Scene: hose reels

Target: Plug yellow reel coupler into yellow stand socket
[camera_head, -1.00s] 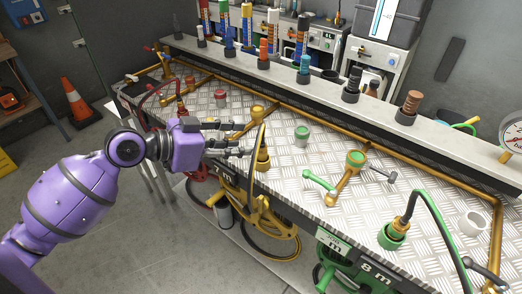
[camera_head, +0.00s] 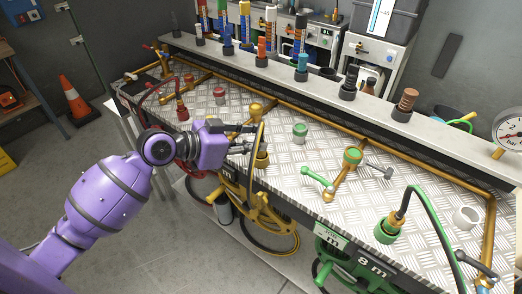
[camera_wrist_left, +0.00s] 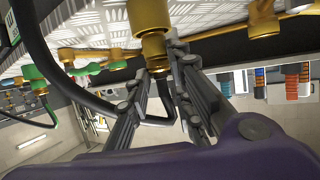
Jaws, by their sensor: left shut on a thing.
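The yellow reel coupler (camera_head: 262,158) stands upright at the front edge of the bench, a black hose rising from it; whether it still sits in a holder there is unclear. My left gripper (camera_head: 246,146) is shut on it. In the left wrist view, the fingers (camera_wrist_left: 165,78) close around the lower part of the brass-yellow fitting (camera_wrist_left: 152,28) with its hose. The yellow stand socket (camera_head: 256,109) appears to be the brass-yellow fitting on the pipe branch behind the gripper. My right gripper is not in view.
The yellow reel (camera_head: 268,222) hangs below the bench front. A green-banded socket (camera_head: 352,157) with a grey lever and a green coupler (camera_head: 388,230) with its hose stand to the right. A red coupler (camera_head: 182,112) stands left.

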